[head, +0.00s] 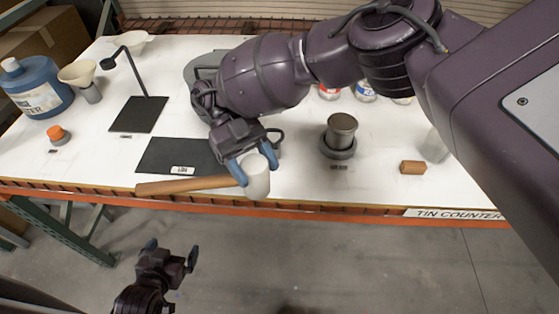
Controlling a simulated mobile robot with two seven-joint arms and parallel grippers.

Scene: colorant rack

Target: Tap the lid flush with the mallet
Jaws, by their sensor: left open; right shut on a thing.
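A mallet with a wooden handle (185,186) and a pale head (257,182) is at the front edge of the white counter, its handle pointing left. My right gripper (255,168) is shut on the mallet close to its head. A dark grey tin (341,132) stands upright in a dark round holder (338,153) to the right of the mallet. Its top looks brownish; I cannot tell how the lid sits. My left gripper (170,252) is open and empty, low in front of the counter.
A dark mat (160,152) with a small label lies behind the mallet, partly hidden by my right gripper. An orange-brown block (412,167) lies right of the tin. A black stand (139,112), a funnel (78,74) and a blue jug (35,86) stand at left.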

